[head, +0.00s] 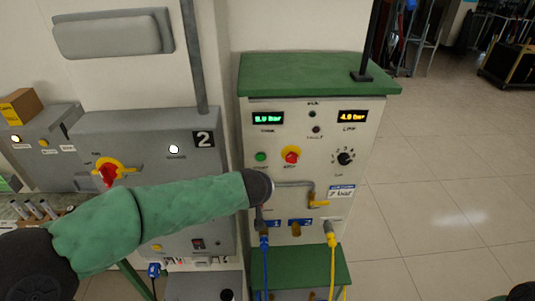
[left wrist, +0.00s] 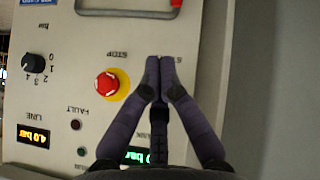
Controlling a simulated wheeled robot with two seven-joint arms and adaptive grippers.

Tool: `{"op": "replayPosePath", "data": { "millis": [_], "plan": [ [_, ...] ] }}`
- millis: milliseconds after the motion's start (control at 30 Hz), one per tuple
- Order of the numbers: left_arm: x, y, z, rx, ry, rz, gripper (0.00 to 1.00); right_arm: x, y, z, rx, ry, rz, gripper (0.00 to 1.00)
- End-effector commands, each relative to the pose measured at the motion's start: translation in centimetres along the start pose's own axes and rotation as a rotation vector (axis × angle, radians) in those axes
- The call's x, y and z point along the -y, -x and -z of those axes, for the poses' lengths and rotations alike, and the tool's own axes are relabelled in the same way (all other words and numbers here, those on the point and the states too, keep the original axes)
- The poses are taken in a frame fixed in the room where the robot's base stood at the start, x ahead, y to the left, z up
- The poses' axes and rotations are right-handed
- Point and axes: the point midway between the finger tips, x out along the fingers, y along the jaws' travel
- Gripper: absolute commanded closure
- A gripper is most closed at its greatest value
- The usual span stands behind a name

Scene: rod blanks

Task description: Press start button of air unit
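The air unit (head: 330,225) is a pale cabinet with a green top. Its green start button (head: 261,157) is at the panel's left, beside the red stop button (head: 291,155) on a yellow ring. My left arm reaches across from the left, its dark wrist end just below the start button; the fingers cannot be made out there. In the left wrist view my left gripper (left wrist: 160,60) has its fingertips together and empty, over the start label beside the red stop button (left wrist: 111,84). The green button is hidden there.
The panel has a green display (head: 267,118), an amber display (head: 352,116), a black dial (head: 345,158) and a yellow-handled valve (head: 318,203). Blue and yellow hoses hang below. A grey cabinet marked 2 (head: 190,215) stands left. Open floor lies right.

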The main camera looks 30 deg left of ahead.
Motion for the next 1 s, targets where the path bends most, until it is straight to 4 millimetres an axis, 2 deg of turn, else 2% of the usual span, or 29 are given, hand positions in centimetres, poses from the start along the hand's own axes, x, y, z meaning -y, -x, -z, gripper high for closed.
{"op": "replayPosePath", "data": {
  "millis": [100,533,1000],
  "plan": [
    [-0.1,0.5,0.6,-0.016,0.011,-0.001,1.00,0.1,0.1,0.0,0.000,0.000,0.000,0.34],
    [-0.2,0.3,0.9,-0.016,0.013,-0.001,1.00,0.1,0.4,0.0,0.000,0.000,0.000,0.34],
    [-1.7,-3.1,4.6,-0.016,0.012,0.001,1.00,1.6,4.5,-0.2,0.000,0.000,0.000,0.34]
  ]
}}
